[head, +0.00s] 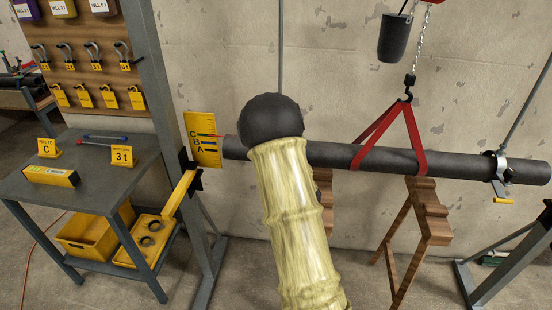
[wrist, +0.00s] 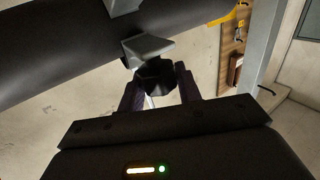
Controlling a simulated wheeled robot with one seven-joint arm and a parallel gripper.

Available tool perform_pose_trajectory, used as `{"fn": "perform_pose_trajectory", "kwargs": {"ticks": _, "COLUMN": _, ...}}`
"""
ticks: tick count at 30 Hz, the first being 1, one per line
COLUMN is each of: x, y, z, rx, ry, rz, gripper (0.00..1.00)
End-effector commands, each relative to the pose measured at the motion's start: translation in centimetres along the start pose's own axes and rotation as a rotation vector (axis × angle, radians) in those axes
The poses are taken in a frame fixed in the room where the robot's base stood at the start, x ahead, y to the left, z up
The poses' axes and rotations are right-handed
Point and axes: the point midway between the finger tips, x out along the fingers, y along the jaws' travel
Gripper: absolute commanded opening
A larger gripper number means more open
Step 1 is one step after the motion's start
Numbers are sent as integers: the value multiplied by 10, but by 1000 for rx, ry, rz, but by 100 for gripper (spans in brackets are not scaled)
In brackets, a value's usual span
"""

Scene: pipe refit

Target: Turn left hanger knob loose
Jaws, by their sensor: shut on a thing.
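The dark pipe (head: 330,154) runs level across the head view and diagonally across the wrist view (wrist: 60,52). The left hanger's grey clamp (wrist: 148,48) sits around the pipe in the wrist view. Its dark faceted knob (wrist: 155,74) is between the two fingers of my gripper (wrist: 158,88), which is shut on it. In the head view my yellow-sleeved arm and its black round joint hide the left hanger, the knob and my gripper. Only the left hanger rod (head: 281,55) shows above.
A red sling (head: 384,138) on a chain holds the pipe. The right hanger (head: 499,165) has a yellow handle. A yellow A-B-C scale (head: 203,140) stands at the pipe's left end. Wooden stands (head: 428,215) are below the pipe; a grey table (head: 95,170) is at left.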

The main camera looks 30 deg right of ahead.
Motion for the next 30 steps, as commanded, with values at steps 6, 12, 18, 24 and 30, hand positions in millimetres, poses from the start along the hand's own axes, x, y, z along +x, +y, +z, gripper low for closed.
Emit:
{"fn": "perform_pose_trajectory", "kwargs": {"ticks": 6, "x": 0, "y": 3, "z": 1, "rx": -2, "ry": 5, "rz": -163, "gripper": 11}}
{"fn": "perform_pose_trajectory", "kwargs": {"ticks": 12, "x": 0, "y": 3, "z": 1, "rx": -2, "ry": 3, "rz": -326, "gripper": 11}}
{"fn": "perform_pose_trajectory", "kwargs": {"ticks": 18, "x": 0, "y": 3, "z": 0, "rx": -2, "ry": 3, "rz": -505, "gripper": 11}}
{"fn": "perform_pose_trajectory", "kwargs": {"ticks": 24, "x": 0, "y": 2, "z": -1, "rx": -2, "ry": 2, "rz": -692, "gripper": 11}}
{"fn": "perform_pose_trajectory", "kwargs": {"ticks": 30, "x": 0, "y": 1, "z": -1, "rx": -1, "ry": 1, "rz": -844, "gripper": 11}}
